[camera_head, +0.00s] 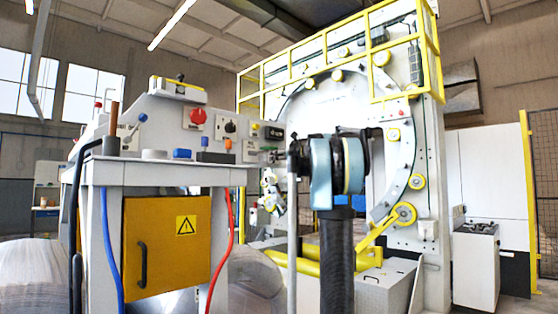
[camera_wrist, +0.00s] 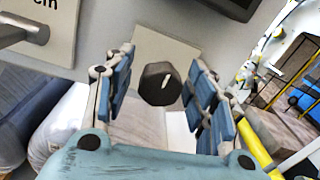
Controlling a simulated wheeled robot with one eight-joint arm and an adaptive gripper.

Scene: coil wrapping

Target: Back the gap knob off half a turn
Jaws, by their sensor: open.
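The knob (camera_wrist: 160,84) is dark and faceted, with a short white mark on its face, in the middle of the wrist view. I take it to be the gap knob; no label naming it can be read. My gripper (camera_wrist: 161,62) is open, with one blue-padded finger on each side of the knob. Gaps show between the pads and the knob, so neither finger appears to touch it. In the head view my gripper is small beside the right end of the control panel (camera_head: 170,112), and I cannot make out the knob there.
The panel carries a red button (camera_head: 198,117) and other controls. Loose items, including a blue one (camera_head: 182,154), lie on the bench top (camera_head: 130,172). In the wrist view a metal handle (camera_wrist: 12,30) and a partly cut-off label plate (camera_wrist: 55,45) are at upper left. A yellow-railed ring machine stands behind.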

